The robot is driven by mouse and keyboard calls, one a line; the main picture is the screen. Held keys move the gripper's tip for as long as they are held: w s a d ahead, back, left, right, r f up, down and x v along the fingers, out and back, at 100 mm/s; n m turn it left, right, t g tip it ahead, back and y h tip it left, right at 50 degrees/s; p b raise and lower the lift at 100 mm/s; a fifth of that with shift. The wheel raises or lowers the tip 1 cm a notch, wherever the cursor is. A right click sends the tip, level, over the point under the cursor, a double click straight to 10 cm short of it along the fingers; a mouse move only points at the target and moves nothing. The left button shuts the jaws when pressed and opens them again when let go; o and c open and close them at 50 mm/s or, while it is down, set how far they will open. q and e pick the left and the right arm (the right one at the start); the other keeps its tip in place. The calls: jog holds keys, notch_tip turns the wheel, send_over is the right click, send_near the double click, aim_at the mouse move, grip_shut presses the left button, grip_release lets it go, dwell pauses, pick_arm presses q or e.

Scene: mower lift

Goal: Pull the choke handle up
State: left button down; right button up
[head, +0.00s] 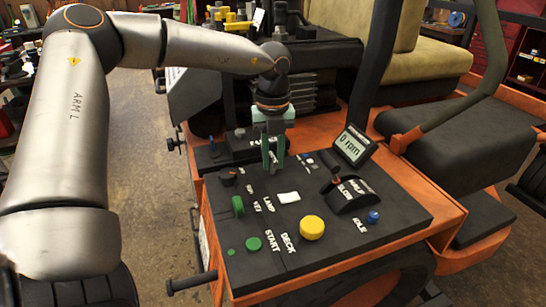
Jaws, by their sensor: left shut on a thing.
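My left gripper (274,158), with pale green fingers, comes down from above onto the rear part of the black control panel (340,248). It is shut on a small dark part, which I take to be the choke handle (274,163). The fingers hide most of this handle, so how far it stands up from the panel cannot be told. My right gripper is not in view.
A yellow button (312,227), a blue idle knob (373,217) and a display reading 0 rpm (354,146) stand further right.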

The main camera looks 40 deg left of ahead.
aim_at(273, 157)
pick_arm(q)
notch_tip(273, 157, up, 3)
jog(key=shift+f, duration=0.15)
jog(key=c, duration=1.2)
grip_release()
jog(key=shift+w, duration=0.15)
jog(key=o, duration=0.3)
notch_tip(273, 157, up, 12)
jog(key=shift+r+b, duration=0.25)
jog(key=shift+b, duration=0.1)
